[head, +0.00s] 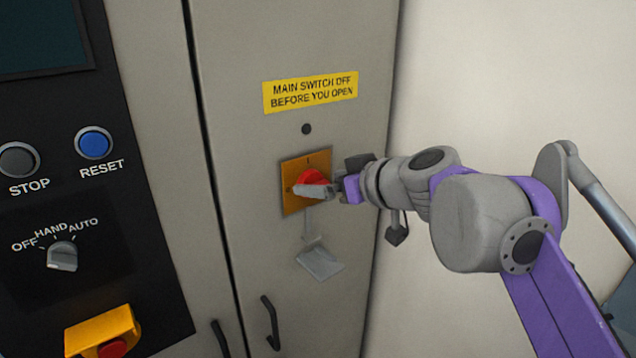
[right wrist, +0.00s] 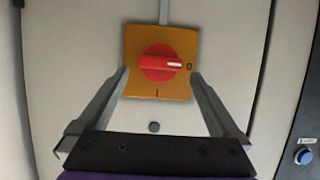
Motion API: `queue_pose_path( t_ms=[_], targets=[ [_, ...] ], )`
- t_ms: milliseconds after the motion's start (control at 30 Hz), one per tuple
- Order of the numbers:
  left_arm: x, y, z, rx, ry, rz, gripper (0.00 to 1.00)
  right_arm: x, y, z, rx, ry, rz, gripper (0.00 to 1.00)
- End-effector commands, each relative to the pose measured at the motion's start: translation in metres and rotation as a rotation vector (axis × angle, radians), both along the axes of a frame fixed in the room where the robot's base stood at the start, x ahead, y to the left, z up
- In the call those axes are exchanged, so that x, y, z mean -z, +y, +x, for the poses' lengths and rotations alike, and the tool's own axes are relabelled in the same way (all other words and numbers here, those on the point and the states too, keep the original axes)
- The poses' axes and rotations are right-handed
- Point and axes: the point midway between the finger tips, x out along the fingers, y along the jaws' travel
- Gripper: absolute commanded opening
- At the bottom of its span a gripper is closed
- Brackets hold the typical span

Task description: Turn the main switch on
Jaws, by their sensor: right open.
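The main switch is a red rotary knob (head: 311,176) on an orange square plate (head: 290,201) on the cabinet door. In the right wrist view, the knob (right wrist: 156,63) has its white mark pointing at the 0 at the right of the plate (right wrist: 137,38). The I mark is at the plate's lower edge there. My right gripper (head: 328,183) is at the switch, partly covering the knob in the head view. In the right wrist view, its open fingers (right wrist: 160,76) lie either side of the knob, with gaps between. My left gripper is out of view.
A yellow warning label (head: 310,92) is above the switch. A grey tag (head: 320,262) hangs below it, with a dark door handle (head: 271,322) lower left. The control panel at left carries a blue RESET button (head: 94,143) and a selector knob (head: 62,255).

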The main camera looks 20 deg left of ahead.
Motion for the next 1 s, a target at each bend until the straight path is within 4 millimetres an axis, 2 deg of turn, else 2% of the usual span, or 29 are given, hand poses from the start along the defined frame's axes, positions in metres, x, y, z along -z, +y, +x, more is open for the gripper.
queue_pose_path(
  t_ms=[200,533,1000],
  targets=[
    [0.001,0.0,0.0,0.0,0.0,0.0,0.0,0.009,0.016,0.013,0.0,0.0,0.0,1.0],
    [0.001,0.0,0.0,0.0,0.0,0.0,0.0,0.01,0.018,0.014,0.0,0.001,-0.001,1.0],
    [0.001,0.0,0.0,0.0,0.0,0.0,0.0,0.01,0.018,0.014,0.0,0.001,-0.001,0.15]
  ],
)
